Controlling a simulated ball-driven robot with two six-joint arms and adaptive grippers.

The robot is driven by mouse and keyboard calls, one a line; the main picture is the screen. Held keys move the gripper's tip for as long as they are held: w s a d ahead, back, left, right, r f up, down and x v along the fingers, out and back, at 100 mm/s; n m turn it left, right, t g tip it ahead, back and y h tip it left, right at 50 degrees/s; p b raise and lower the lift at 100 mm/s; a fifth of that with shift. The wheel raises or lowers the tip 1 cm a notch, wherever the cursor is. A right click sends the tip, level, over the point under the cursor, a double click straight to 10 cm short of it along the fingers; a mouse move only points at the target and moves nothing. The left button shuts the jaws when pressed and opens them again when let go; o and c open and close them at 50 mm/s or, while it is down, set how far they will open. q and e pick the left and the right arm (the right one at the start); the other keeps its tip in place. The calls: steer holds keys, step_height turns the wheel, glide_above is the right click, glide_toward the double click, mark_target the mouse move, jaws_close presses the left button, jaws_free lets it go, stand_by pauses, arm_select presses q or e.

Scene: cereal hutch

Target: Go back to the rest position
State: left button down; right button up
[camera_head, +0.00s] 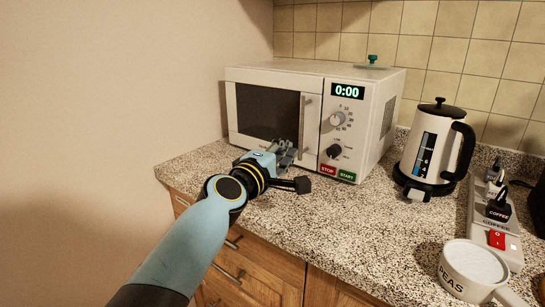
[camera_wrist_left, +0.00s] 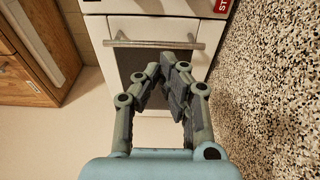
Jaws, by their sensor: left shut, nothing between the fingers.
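My left gripper (camera_head: 284,155) is in front of the white microwave (camera_head: 268,78), low near the bottom of its door handle. In the left wrist view the fingers of my left gripper (camera_wrist_left: 172,72) are close together with nothing held between them. The microwave door handle (camera_wrist_left: 152,44) shows just beyond the fingertips, and I cannot tell whether they touch it. The microwave door (camera_head: 266,112) looks shut, and its display reads 0:00. My right gripper is not in view.
A kettle (camera_head: 428,150) stands on its base right of the microwave. A power strip (camera_head: 497,215) with plugs and a white mug (camera_head: 455,278) are at the right on the speckled counter (camera_head: 340,230). Wooden cabinets (camera_head: 255,265) lie below. The counter's middle is clear.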

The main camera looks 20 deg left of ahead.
arm_select(q)
steer(key=s+a+f+m+g, duration=0.2)
steer(key=s+f+m+g, duration=0.3)
steer(key=s, duration=0.7)
steer(key=s+a+f+m+g, duration=0.1)
steer(key=s+f+m+g, duration=0.35)
steer(key=s, duration=0.85)
steer(key=s+a+f+m+g+y, duration=0.15)
steer(key=s+a+m, duration=0.3)
steer(key=s, duration=0.45)
steer(key=s+a+r+m+g+y, duration=0.1)
steer(key=s+a+m+g+y, duration=0.2)
steer(key=s+a, duration=0.35)
step_height(320, 180, down, 28)
steer(key=s+g+b, duration=0.1)
steer(key=s+b, duration=0.1)
steer(key=b, duration=0.1)
steer(key=s+a+f+n+g+b, duration=0.1)
steer(key=s+f+b, duration=0.2)
steer(key=s+f, duration=1.6)
step_height(320, 180, down, 2)
steer(key=shift+s+a+f+g, duration=0.15)
steer(key=shift+s+a+g, duration=0.2)
steer(key=shift+g, duration=0.05)
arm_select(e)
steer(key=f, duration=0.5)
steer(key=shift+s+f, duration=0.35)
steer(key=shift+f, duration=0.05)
